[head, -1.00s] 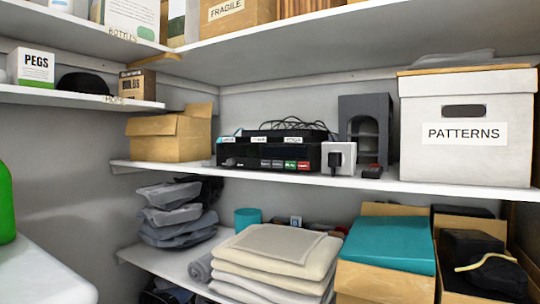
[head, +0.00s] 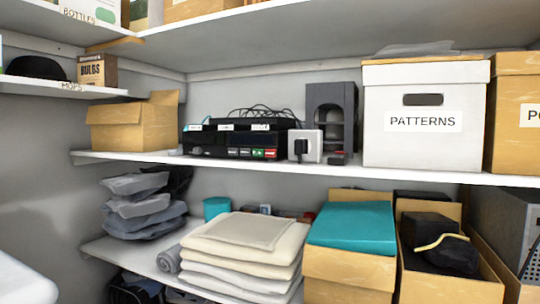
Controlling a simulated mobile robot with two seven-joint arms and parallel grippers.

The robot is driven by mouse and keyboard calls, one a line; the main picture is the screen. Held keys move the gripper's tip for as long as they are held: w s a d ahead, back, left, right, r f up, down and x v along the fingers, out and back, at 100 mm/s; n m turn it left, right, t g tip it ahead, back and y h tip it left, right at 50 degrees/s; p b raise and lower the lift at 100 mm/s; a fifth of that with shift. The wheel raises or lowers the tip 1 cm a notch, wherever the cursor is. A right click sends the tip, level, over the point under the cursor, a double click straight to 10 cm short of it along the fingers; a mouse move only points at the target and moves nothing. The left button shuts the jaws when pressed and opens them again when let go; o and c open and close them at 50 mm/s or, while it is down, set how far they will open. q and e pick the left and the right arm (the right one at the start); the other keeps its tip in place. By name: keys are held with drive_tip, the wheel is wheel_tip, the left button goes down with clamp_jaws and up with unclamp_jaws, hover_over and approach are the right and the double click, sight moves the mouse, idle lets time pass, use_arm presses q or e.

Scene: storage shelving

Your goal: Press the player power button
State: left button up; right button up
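The player (head: 235,141) is a low black box on the middle shelf. Its front has a knob at the left and a row of small coloured buttons (head: 252,153), including a green and a red one. Which of them is the power button is too small to tell. Small labels and a coil of black cable lie on top of it. Neither of my grippers is in view.
The shelf (head: 300,168) also holds an open cardboard box (head: 128,127) at left, a white socket block with a black plug (head: 304,147), a grey arch-shaped unit (head: 333,108) and a white PATTERNS box (head: 422,145). Folded cloths (head: 243,250) and boxes fill the shelf below.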

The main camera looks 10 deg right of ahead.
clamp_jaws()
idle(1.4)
